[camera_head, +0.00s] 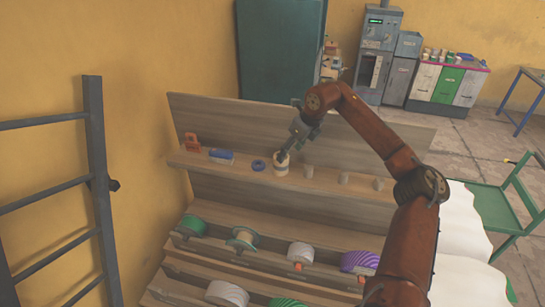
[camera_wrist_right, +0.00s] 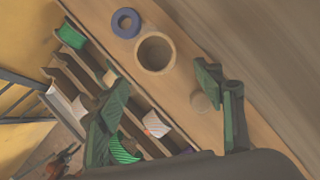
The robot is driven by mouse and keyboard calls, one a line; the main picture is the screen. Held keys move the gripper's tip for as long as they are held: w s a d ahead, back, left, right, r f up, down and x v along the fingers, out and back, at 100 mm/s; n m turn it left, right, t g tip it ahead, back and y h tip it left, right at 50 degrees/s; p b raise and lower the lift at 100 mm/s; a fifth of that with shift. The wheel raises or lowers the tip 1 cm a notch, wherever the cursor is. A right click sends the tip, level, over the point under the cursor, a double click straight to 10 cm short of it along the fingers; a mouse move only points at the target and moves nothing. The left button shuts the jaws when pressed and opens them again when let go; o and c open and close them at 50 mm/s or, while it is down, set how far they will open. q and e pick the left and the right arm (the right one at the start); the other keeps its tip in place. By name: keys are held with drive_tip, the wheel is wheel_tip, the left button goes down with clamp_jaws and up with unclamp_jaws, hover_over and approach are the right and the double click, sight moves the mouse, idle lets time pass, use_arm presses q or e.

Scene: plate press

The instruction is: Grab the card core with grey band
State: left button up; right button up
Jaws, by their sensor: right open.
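A card core (camera_head: 281,169), a pale hollow cylinder, stands upright on the wooden shelf in the head view. In the right wrist view its open ring-shaped top (camera_wrist_right: 138,55) is seen from above; I cannot make out a grey band clearly. My left gripper is not in view.
A blue ring (camera_head: 259,165), a blue box (camera_head: 221,156) and an orange-brown item (camera_head: 192,142) sit left of the core. Small grey cylinders (camera_head: 308,171) stand to its right. Several coloured spools (camera_head: 300,254) fill the lower racks.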

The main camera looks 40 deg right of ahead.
sight(286, 173)
drive_tip(key=p+x, duration=0.1)
drive_tip(key=x, duration=0.2)
drive_tip(key=shift+w+f, duration=0.3)
drive_tip(key=shift+w, duration=0.05)
drive_tip(key=x, duration=0.1)
drive_tip(key=p+x, duration=0.1)
drive_tip(key=shift+w+a+f, duration=0.25)
drive_tip(key=shift+w+f, duration=0.05)
drive_tip(key=shift+w, duration=0.05)
drive_tip(key=shift+f+p, duration=0.3)
drive_tip(key=shift+f, duration=0.2)
drive_tip(key=shift+w, duration=0.15)
drive_tip(key=shift+c, duration=1.1)
drive_tip(key=c, duration=1)
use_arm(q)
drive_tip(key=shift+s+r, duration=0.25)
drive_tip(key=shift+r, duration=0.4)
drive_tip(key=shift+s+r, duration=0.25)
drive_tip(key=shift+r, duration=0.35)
use_arm(e)
drive_tip(key=shift+c, duration=0.2)
